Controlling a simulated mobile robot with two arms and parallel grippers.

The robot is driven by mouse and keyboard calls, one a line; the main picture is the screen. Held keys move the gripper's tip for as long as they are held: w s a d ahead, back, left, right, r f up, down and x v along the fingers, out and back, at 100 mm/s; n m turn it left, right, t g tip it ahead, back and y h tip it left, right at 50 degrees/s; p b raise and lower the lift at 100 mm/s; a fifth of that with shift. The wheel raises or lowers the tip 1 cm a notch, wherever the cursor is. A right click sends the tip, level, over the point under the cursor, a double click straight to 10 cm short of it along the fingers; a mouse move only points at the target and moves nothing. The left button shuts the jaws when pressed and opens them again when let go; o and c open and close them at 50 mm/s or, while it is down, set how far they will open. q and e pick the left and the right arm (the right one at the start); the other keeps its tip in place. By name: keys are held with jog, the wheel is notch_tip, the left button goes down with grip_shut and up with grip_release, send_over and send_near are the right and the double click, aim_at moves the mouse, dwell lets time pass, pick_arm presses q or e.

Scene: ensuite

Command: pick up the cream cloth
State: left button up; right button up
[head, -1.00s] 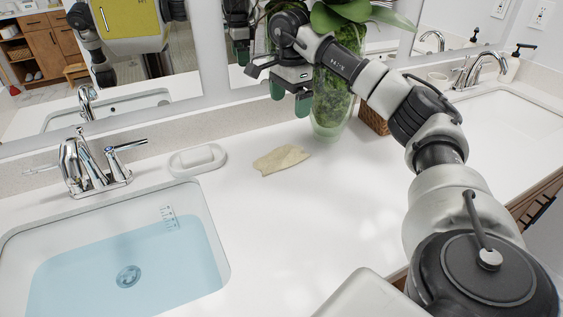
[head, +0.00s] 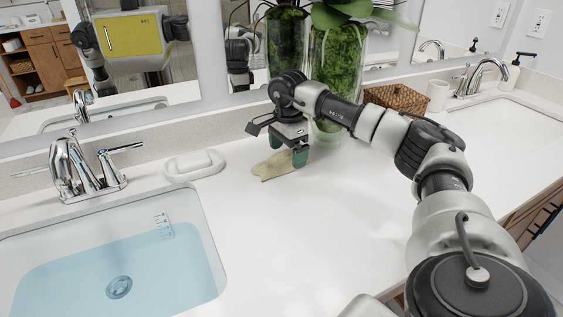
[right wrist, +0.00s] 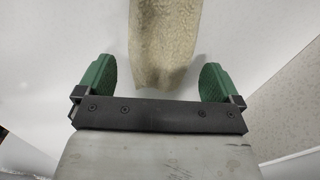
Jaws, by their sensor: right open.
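My left gripper is not in view.
A white soap dish (head: 194,165) sits left of the cloth. A filled sink (head: 120,265) and chrome faucet (head: 85,170) are at left. A glass vase of greenery (head: 338,75) stands close behind the gripper, beside a wicker basket (head: 396,98). The front counter is clear.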

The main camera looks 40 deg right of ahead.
notch_tip(320, 180, down, 2)
jog(key=shift+c, duration=0.2)
jog(key=c, duration=1)
jog(key=shift+r, duration=0.1)
jog(key=shift+r, duration=0.4)
jog(key=r, duration=0.3)
jog(key=shift+s+d+r, duration=0.15)
jog(key=shift+s+r, duration=0.15)
jog(key=s+r, duration=0.2)
jog(key=s, duration=0.1)
jog(key=s+d+r, duration=0.1)
jog(key=s+r, duration=0.1)
jog(key=s, duration=0.2)
jog(key=s+d+r, duration=0.1)
jog(key=s+r, duration=0.1)
jog(key=s, duration=0.1)
jog(key=shift+s+d+r+b, duration=0.2)
jog(key=shift+s+r+b, duration=0.1)
jog(key=shift+s, duration=0.1)
